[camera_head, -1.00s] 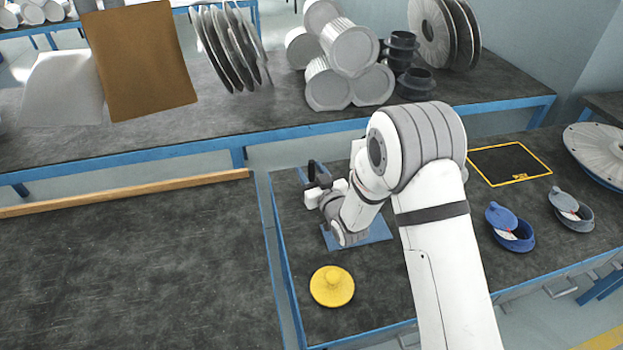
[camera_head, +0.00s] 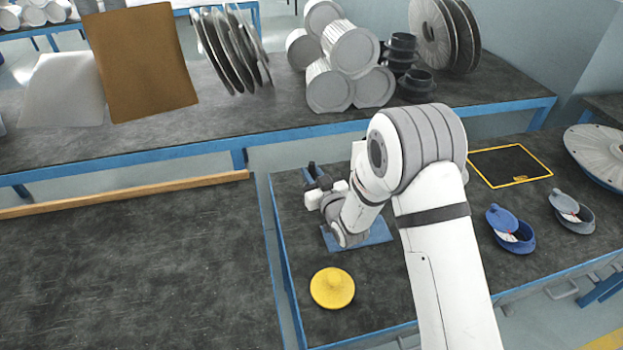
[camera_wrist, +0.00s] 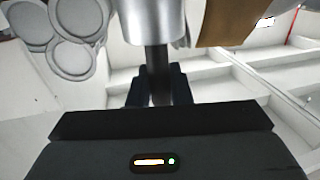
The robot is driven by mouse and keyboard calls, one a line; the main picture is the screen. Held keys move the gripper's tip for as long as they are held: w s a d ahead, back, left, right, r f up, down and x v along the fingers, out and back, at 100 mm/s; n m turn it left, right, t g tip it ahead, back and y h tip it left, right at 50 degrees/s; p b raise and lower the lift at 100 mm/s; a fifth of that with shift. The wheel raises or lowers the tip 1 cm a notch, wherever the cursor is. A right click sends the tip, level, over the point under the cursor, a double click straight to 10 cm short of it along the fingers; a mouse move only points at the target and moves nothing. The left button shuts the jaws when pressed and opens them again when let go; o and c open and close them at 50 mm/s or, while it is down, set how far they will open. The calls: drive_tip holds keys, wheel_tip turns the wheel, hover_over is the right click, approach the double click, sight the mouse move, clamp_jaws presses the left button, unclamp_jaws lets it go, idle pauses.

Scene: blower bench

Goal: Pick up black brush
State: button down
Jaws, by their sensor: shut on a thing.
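In the wrist view my gripper (camera_wrist: 158,86) is shut on the dark stem of the black brush (camera_wrist: 156,62). A silver-grey cylindrical part shows at the top of the stem, cut off by the frame's upper edge; I cannot tell if it belongs to the brush. In the head view my gripper (camera_head: 316,178) is at the back left of the right-hand bench, beyond the blue mat (camera_head: 375,231). Dark shapes show at the gripper there, too small to separate clearly. The brush's far end is not clear in either view.
A yellow knobbed disc (camera_head: 332,288) lies in front of the mat. A yellow-edged black panel (camera_head: 510,165), a blue lidded container (camera_head: 514,240) and a grey one (camera_head: 573,212) are to the right. The left bench (camera_head: 130,270) is bare.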

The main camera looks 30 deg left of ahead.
drive_tip(key=shift+r, duration=0.15)
drive_tip(key=shift+r+b, duration=0.4)
drive_tip(key=shift+r, duration=4.5)
drive_tip(key=shift+r, duration=0.1)
